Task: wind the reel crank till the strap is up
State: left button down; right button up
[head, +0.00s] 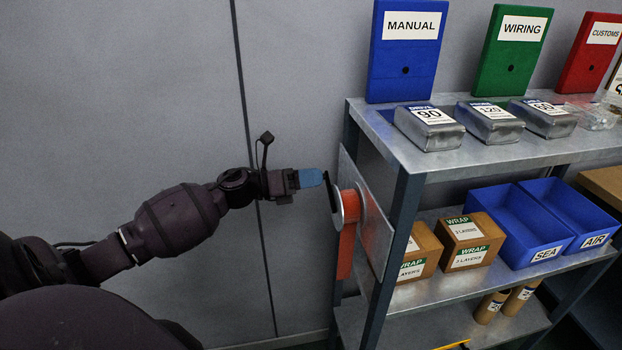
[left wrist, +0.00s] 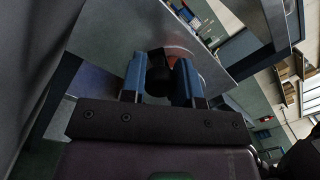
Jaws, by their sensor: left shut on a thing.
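The reel (head: 349,205) is mounted on a grey plate (head: 377,215) at the left end of the metal shelf unit. An orange strap (head: 346,251) hangs down from it. A dark crank (head: 330,188) stands out on the reel's left side. My left gripper (head: 322,178) comes in from the left, and its blue fingers are shut on the crank's handle. In the left wrist view the dark handle (left wrist: 158,74) sits between the two blue fingers, with part of the reddish reel (left wrist: 180,52) behind it. The strap's lower end is partly hidden. My right gripper does not show.
The shelf (head: 462,155) holds grey labelled packs (head: 429,128) on top. Below are cardboard WRAP boxes (head: 468,240) and blue bins (head: 522,232). Blue, green and red binders (head: 405,55) stand at the back. A grey wall is behind my left arm, with free room left of the reel.

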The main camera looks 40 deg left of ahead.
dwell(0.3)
pick_arm(q)
jog(key=c, duration=0.8)
grip_release()
jog(key=shift+c, duration=0.2)
jog(key=v, duration=1)
jog(key=shift+s+a+b, duration=0.25)
jog(key=shift+s+b, duration=0.05)
jog(key=shift+b, duration=0.1)
